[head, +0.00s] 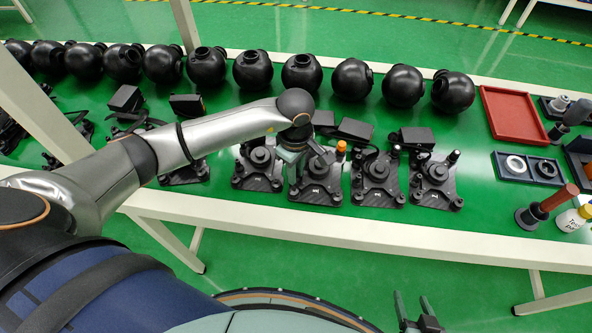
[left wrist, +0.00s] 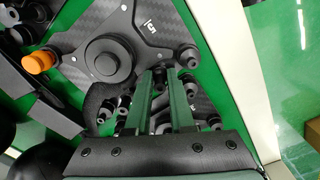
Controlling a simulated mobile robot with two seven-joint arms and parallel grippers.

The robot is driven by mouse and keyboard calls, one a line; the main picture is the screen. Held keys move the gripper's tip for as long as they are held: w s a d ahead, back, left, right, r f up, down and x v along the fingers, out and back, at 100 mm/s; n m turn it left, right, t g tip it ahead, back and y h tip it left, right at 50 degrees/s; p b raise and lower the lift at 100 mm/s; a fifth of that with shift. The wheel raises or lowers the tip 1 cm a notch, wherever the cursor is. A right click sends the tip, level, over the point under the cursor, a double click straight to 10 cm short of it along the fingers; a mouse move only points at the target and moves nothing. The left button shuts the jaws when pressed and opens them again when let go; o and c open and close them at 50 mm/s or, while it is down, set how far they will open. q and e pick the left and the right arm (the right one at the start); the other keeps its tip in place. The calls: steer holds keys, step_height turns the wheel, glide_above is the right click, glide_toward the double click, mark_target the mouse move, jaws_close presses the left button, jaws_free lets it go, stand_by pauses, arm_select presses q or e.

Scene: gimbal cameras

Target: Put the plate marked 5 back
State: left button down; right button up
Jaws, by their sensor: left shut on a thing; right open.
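The plate marked 5 is a dark carbon-look plate (left wrist: 126,48) with a round hub, corner posts and one orange knob. Its white 5 reads clearly in the left wrist view. In the head view this plate (head: 322,186) is in the row of similar plates along the table's near side. My left gripper (head: 292,160) is over its left side, shut on it; the fingers (left wrist: 168,82) meet its edge in the left wrist view. The exact contact is partly hidden, and I cannot tell whether the plate touches the table. My right gripper (head: 418,316) is open and empty, low in front of the table.
Similar plates stand close by on the left (head: 258,170) and right (head: 378,180). Black boxes (head: 354,129) and a row of black spheres (head: 302,74) are behind. A red tray (head: 513,114) and a dark holder (head: 528,168) are on the right. Some green tabletop (head: 475,190) is clear.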

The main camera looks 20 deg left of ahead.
arm_select(q)
steer(key=shift+w+f, duration=0.1)
steer(key=shift+f, duration=0.45)
steer(key=shift+f+b, duration=0.25)
steer(key=shift+b, duration=0.15)
steer(key=c, duration=0.8)
jaws_free()
steer(key=shift+r+p, duration=0.6)
steer(key=shift+r, duration=0.05)
step_height(320, 180, up, 12)
steer(key=shift+f+b, duration=0.25)
steer(key=shift+b, duration=0.5)
